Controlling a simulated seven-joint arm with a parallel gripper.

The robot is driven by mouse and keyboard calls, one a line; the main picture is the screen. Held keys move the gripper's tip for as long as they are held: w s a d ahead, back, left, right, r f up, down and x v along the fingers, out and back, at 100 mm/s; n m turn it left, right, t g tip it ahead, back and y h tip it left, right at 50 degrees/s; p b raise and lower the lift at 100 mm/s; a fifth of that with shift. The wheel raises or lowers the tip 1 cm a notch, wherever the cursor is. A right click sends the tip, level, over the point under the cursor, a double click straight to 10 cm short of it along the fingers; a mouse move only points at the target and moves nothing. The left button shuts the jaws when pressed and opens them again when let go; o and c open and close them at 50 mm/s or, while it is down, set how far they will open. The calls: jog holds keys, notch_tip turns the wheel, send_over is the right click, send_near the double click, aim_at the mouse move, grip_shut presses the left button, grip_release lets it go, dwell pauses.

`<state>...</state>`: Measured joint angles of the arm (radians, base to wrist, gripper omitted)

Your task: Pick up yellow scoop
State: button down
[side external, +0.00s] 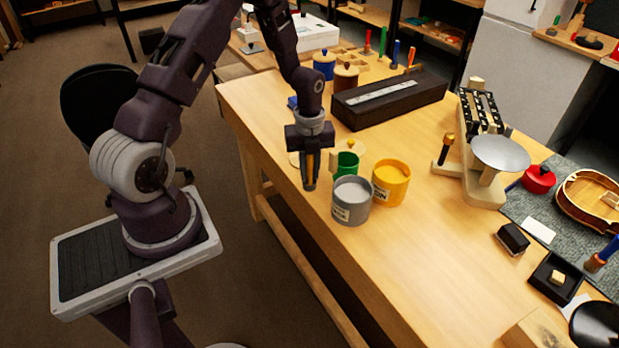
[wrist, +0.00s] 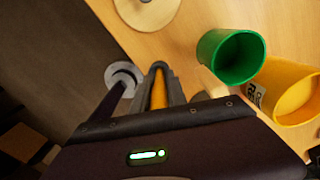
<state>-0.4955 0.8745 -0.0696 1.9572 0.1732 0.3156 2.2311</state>
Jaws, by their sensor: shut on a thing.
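My gripper (side external: 309,180) hangs pointing down near the bench's left edge, left of the cans. Its fingers are closed on a narrow yellow piece (side external: 310,164), which appears to be part of the yellow scoop. The same yellow piece shows between the fingers (wrist: 158,95) in the wrist view. The rest of the scoop is hidden by the fingers, so I cannot tell its full shape or whether it touches the bench.
A grey can (side external: 352,201), a yellow can (side external: 391,182) and a green cup (side external: 346,165) stand right of my gripper. The green cup (wrist: 231,57) looks empty in the wrist view. A long black box (side external: 389,99) lies behind. The bench front (side external: 430,260) is clear.

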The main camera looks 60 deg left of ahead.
jog(key=r, duration=0.9)
jog(key=shift+w+d+r, duration=0.15)
jog(key=shift+d+r, duration=0.05)
jog(key=shift+r, duration=0.15)
jog(key=w+d+r, duration=0.2)
jog(key=d+r, duration=0.1)
jog(key=d, duration=0.3)
jog(key=w+d+r, duration=0.2)
jog(key=d+r, duration=0.1)
jog(key=d, duration=0.3)
jog(key=f, duration=1.3)
jog(key=shift+s+d+f, duration=0.2)
jog(key=shift+s+f, duration=0.05)
notch_tip(320, 180, up, 14)
jog(key=shift+f, duration=0.1)
